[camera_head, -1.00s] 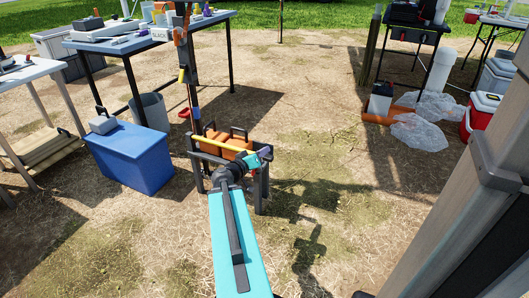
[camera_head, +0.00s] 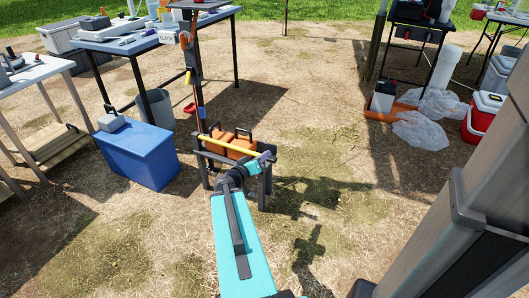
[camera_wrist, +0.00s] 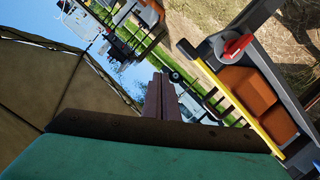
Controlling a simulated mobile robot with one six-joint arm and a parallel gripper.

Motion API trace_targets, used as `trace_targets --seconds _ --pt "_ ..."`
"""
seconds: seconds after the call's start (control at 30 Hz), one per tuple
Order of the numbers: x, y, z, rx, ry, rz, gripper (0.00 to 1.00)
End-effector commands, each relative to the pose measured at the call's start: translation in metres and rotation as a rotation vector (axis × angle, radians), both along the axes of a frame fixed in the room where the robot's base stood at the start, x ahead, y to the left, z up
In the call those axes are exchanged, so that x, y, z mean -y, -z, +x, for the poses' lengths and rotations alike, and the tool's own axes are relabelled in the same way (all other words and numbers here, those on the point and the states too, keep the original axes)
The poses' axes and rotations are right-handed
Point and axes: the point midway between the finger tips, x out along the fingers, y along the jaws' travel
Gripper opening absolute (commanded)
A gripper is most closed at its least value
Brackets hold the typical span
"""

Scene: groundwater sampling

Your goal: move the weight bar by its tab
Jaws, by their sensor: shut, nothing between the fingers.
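A yellow bar (camera_head: 226,144) lies across the top front of a dark frame (camera_head: 266,189) that holds orange blocks (camera_head: 240,147) with black handles. In the wrist view, the yellow bar (camera_wrist: 229,91) runs diagonally along the orange blocks (camera_wrist: 247,88), beside a red knob (camera_wrist: 236,45). I cannot tell for certain that this bar is the weight bar, and I cannot make out its tab. My gripper (camera_wrist: 164,80) shows in the wrist view as brownish fingers, shut and empty, left of the yellow bar and apart from it in the picture. In the head view, my arm covers part of the frame.
A blue box (camera_head: 140,155) stands left of the frame, with a grey bucket (camera_head: 158,106) behind it. Tables stand behind and at the left. Plastic bags (camera_head: 419,130) lie farther back. Open ground lies between.

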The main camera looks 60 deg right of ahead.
Motion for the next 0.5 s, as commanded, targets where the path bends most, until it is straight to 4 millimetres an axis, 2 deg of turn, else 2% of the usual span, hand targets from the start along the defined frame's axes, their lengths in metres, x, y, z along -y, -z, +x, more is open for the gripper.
trace_targets --seconds 0.5 --pt "-0.021 -0.009 0.001 0.000 -0.003 0.001 0.00"
